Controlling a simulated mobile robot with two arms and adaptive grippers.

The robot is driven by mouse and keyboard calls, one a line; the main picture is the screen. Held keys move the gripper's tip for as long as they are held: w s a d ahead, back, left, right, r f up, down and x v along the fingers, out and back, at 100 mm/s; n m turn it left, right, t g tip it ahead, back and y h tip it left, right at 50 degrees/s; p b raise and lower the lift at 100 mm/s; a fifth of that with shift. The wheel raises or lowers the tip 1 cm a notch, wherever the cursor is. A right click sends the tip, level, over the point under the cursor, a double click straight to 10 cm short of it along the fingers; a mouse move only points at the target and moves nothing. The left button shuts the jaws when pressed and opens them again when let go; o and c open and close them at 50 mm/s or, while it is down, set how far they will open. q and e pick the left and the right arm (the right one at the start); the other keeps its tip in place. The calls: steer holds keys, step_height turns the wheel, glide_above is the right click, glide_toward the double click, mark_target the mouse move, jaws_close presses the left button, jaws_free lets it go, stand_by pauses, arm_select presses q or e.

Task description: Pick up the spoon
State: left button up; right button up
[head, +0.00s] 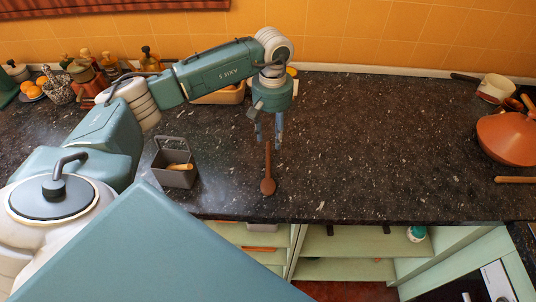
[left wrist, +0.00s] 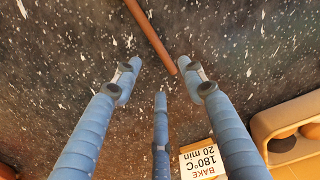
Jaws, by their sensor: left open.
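The wooden spoon (head: 268,185) lies on the dark speckled counter (head: 370,150) near its front edge. Its bowl points toward the front edge and its handle toward the back. My left gripper (head: 269,138) hangs over the handle end, fingers pointing down, open and empty. In the left wrist view the spoon's brown handle (left wrist: 150,36) runs in from the top, and its end lies between the spread blue fingertips (left wrist: 160,76). The spoon's bowl is outside that view. I cannot tell the exact height of the fingertips above the handle. My right gripper is not in view.
A grey caddy (head: 174,176) stands left of the spoon. A tan box (left wrist: 268,122) and a printed baking card (left wrist: 202,160) lie behind the gripper.

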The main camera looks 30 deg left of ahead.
mark_target(270, 150)
arm_select(q)
steer(key=f+p, duration=0.2)
steer(key=f, duration=0.1)
steer(key=f+p, duration=0.1)
steer(key=shift+s+f, duration=0.2)
steer(key=shift+s, duration=0.15)
steer(key=shift+a+f, duration=0.1)
steer(key=shift+f, duration=0.35)
steer(key=shift+w, duration=0.1)
steer(key=c, duration=1.1)
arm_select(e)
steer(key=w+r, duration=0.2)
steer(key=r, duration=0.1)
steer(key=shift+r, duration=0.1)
